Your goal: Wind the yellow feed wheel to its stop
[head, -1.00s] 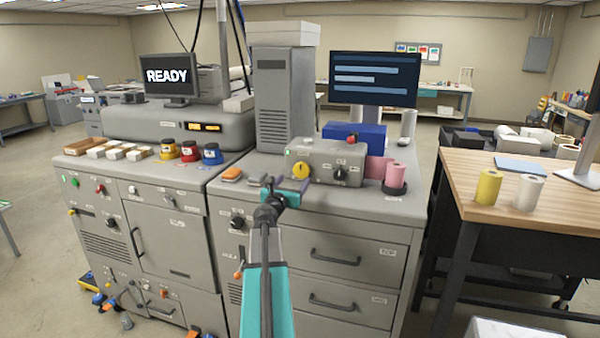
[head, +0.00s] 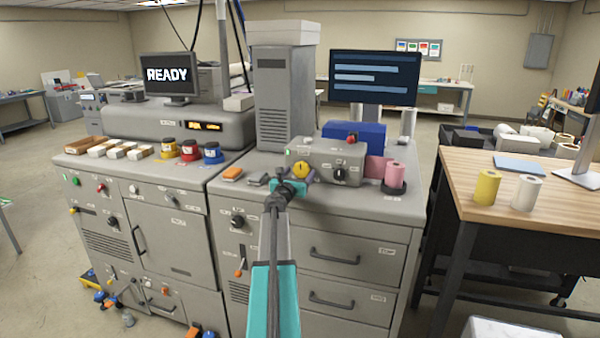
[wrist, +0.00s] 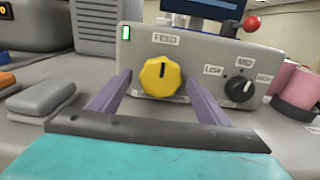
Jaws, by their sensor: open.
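The yellow feed wheel (head: 301,170) is a scalloped knob with a dark pointer mark, on the front of a grey control box (head: 318,152) on the right-hand cabinet. In the wrist view the wheel (wrist: 160,76) sits under a FEED label, its mark pointing about straight up. My gripper (head: 298,178) is in front of the wheel and partly covers it in the head view. In the wrist view its two purple fingers (wrist: 160,95) are spread, one on each side of the wheel, with gaps between. Whether the tips reach past the wheel's face is hard to tell.
A black selector knob (wrist: 240,88) marked LOW and MID sits right of the wheel. A red button (wrist: 251,23) is on top of the box. A green light (wrist: 126,32) is at its upper left. Grey pads (wrist: 42,97) lie left, pink rolls (head: 394,176) right.

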